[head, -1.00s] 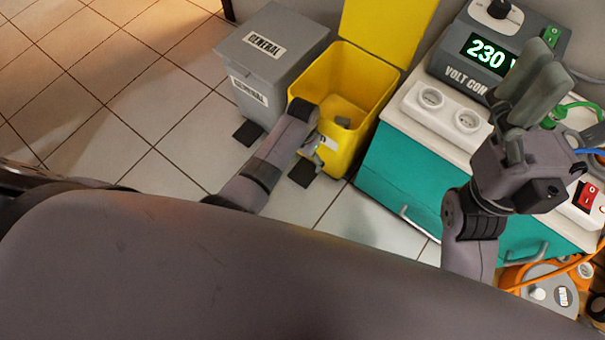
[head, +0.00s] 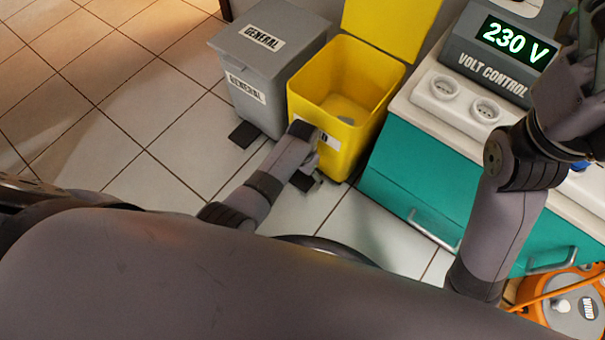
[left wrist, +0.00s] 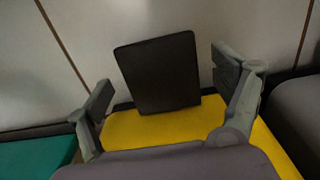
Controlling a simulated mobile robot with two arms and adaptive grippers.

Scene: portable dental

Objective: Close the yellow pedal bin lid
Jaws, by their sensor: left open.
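The yellow pedal bin (head: 365,135) stands beside the teal cabinet, and its yellow lid (head: 395,22) is up, leaving the bin open. Its dark pedal (head: 303,181) is low at the front, partly hidden by my left gripper (head: 312,162). In the left wrist view the black pedal (left wrist: 158,72) shows between the spread, empty fingers of my left gripper (left wrist: 166,95), with the yellow bin body (left wrist: 150,125) below. Contact with the pedal cannot be told. My right gripper (head: 575,85) is at the right edge above the cabinet, its fingers partly cut off.
A grey bin marked GENERAL (head: 262,75) stands left of the yellow one, its lid down. The teal cabinet (head: 415,180) on the right carries sockets and a volt control box (head: 505,50). An orange device (head: 565,305) is at lower right. Tiled floor is clear on the left.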

